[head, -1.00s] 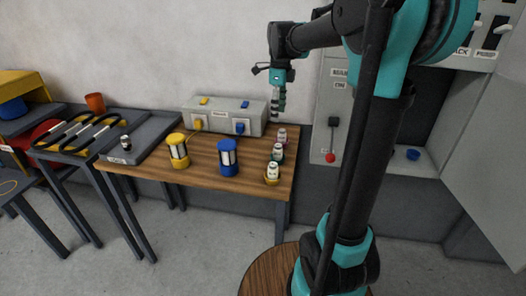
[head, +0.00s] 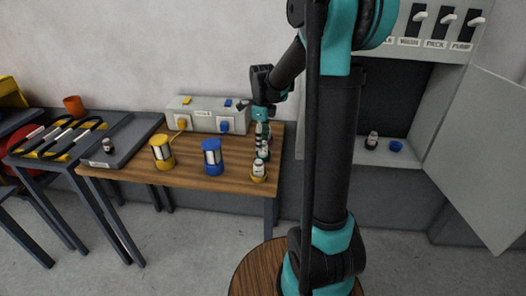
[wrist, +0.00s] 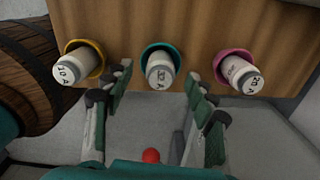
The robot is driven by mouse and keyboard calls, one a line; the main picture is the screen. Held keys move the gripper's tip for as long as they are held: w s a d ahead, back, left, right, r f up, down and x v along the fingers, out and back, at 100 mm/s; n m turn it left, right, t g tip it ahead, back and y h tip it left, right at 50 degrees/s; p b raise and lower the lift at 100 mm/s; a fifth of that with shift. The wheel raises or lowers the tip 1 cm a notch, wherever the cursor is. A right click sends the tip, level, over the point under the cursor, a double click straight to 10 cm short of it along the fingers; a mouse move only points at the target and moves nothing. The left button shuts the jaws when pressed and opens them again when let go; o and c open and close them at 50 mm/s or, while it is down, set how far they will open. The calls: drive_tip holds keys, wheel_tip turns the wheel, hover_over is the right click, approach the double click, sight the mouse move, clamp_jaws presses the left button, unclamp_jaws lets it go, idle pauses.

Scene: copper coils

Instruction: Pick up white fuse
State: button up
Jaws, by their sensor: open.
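Three white fuses stand in coloured ring holders along the table's right end. In the wrist view the fuse marked 10 A (wrist: 70,71) is in a yellow ring, a middle fuse (wrist: 160,74) is in a teal ring, and the fuse marked 20 A (wrist: 240,76) is in a pink ring. My gripper (wrist: 160,90) is open and empty, its fingers spread to either side of the middle fuse. I cannot tell how far apart they are in depth. In the head view my gripper (head: 263,130) is above the row; the yellow-ring fuse (head: 259,169) shows in front.
Another white fuse (head: 372,140) and a blue cup (head: 396,146) sit in the open cabinet. A red knob (wrist: 151,156) shows below the fingers.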

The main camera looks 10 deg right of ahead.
drive_tip(key=shift+d+f, duration=0.1)
drive_tip(key=shift+f, duration=1.7)
drive_tip(key=c, duration=1.3)
drive_tip(key=shift+o, duration=0.2)
drive_tip(key=shift+r, duration=0.1)
